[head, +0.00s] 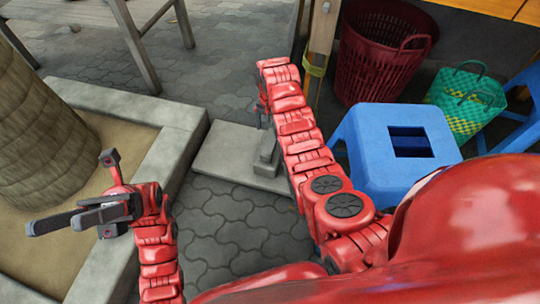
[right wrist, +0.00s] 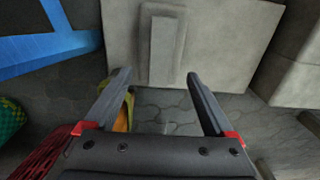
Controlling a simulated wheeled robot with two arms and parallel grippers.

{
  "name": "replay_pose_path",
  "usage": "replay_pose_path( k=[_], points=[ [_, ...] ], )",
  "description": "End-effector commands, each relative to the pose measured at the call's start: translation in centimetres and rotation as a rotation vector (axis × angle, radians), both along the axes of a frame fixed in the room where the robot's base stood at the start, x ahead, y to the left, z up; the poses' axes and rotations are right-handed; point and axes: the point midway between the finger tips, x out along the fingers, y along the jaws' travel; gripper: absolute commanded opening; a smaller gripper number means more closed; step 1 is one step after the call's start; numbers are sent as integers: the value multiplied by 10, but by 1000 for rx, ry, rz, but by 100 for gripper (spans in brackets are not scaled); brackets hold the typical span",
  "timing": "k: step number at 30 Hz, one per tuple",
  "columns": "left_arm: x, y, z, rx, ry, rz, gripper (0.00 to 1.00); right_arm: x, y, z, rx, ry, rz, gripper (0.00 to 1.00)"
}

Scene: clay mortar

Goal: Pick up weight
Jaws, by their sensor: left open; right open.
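A grey concrete slab (head: 217,158) lies on the paving in the head view, with a raised grey block (head: 268,150) on it. Which of these is the weight I cannot tell for sure. In the right wrist view the slab (right wrist: 120,35) and its narrow block (right wrist: 163,50) are at the top, beyond the fingertips. My right gripper (right wrist: 156,76) is open and empty, apart from the block; in the head view it is mostly hidden behind my right arm.
A blue stool (head: 368,150) stands right of my right arm, with a dark red basket (head: 375,65) and a green woven basket (head: 468,115) behind. A concrete planter curb (head: 165,150) with a trunk (head: 35,140) is at left. Paving in front of the slab is clear.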

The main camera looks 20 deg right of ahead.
Motion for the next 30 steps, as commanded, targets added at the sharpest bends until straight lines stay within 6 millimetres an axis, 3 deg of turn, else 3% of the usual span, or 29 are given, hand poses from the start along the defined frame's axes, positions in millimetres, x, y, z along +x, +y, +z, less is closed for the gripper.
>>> replay_pose_path(
  k=[7, 15, 25, 30],
  points=[
    [-49, 31, 16, -163, -287, -119, 50, 0, 0, -24, -1, -1, 0, 88],
    [-93, 69, 8, -325, -571, -267, 50, -1, 0, -45, 0, 2, 0, 88],
    [-106, 85, -1, -388, -680, -331, 50, 0, 0, -51, 1, 1, 0, 88],
    [-117, 99, -15, -444, -784, -393, 50, 0, 0, -57, 0, 0, 0, 88]
  ],
)
